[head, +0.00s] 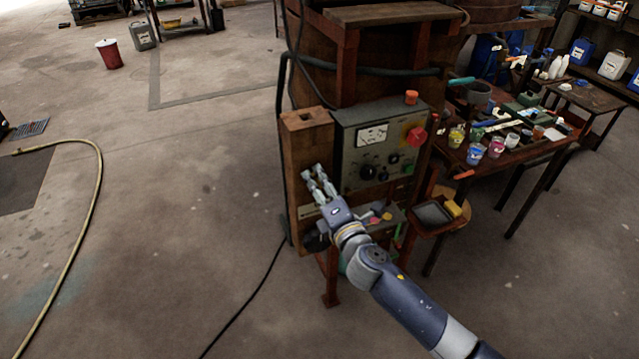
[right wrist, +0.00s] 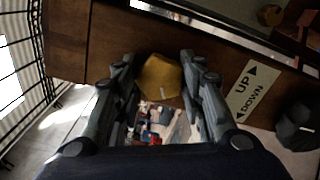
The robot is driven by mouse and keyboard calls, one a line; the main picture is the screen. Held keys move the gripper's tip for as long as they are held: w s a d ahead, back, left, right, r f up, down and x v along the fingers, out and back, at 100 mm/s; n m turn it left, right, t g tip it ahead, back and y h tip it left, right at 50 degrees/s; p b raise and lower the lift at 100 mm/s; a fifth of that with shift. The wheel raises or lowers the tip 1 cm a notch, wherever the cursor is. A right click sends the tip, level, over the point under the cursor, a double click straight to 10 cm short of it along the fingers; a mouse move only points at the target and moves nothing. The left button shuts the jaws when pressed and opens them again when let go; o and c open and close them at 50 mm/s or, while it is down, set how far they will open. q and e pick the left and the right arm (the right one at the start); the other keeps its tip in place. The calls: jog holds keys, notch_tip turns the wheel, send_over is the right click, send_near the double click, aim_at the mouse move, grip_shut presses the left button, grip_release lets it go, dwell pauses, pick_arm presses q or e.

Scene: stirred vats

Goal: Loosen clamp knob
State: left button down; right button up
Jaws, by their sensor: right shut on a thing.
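The clamp knob (right wrist: 160,77) is a yellow-brown lobed knob on the wooden post's face. It sits between the two fingertips of my right gripper (right wrist: 158,78) in the right wrist view. The fingers are shut on its sides. In the head view my right gripper (head: 318,179) reaches up to the wooden post (head: 308,135) left of the grey control box. The knob is hidden there behind the fingers. My left gripper is not in view.
An "UP/DOWN" label (right wrist: 250,92) and a black knob (right wrist: 297,125) are beside the clamp knob. The control box (head: 385,145) has dials and a red switch. A table (head: 530,152) with paint pots stands at right. The floor at left is open, with a hose (head: 95,200).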

dwell(0.3)
jog(key=o, duration=1.1)
jog(key=shift+s, duration=0.1)
jog(key=v, duration=1.1)
jog(key=shift+s+d+f, duration=0.1)
jog(key=shift+s+d, duration=0.05)
jog(key=shift+s, duration=0.2)
